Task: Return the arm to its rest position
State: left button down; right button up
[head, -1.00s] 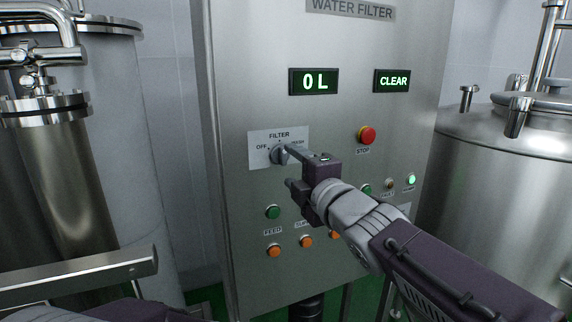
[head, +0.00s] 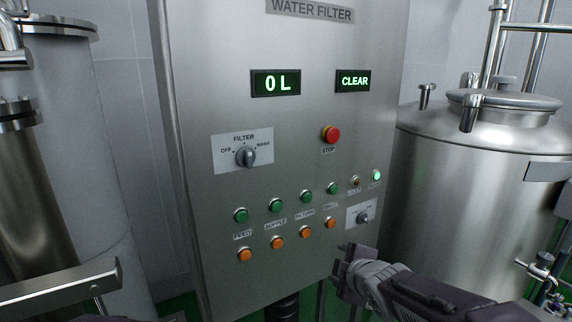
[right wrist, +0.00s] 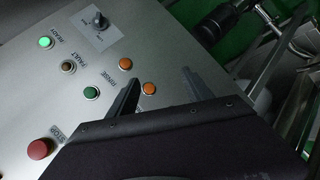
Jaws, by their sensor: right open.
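My right gripper (head: 346,265) is open and empty in the head view, low in front of the panel's bottom right part. It is apart from the FILTER knob (head: 246,157), which sits up and to the left of it on a white plate marked OFF and WASH. I cannot tell exactly where the knob points. In the right wrist view the two fingers of the gripper (right wrist: 160,90) are spread with nothing between them, over the panel's button rows. My left gripper is not in view.
The steel WATER FILTER panel (head: 295,40) bears displays reading 0 L (head: 276,83) and CLEAR (head: 354,81), a red STOP button (head: 330,134), green and orange buttons, and a second knob (head: 362,216). Steel tanks stand at left (head: 75,150) and right (head: 480,160).

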jog(key=s+d+f+m+g, duration=0.2)
jog(key=s+f+m+g, duration=0.3)
jog(key=s+f+m, duration=0.3)
jog(key=s+d+f+m+g+h, duration=0.1)
jog(key=s+d+f+m+g, duration=0.2)
jog(key=s+f, duration=0.9)
jog(key=s+m+g, duration=0.2)
jog(key=m, duration=0.2)
jog(key=shift+m, duration=0.4)
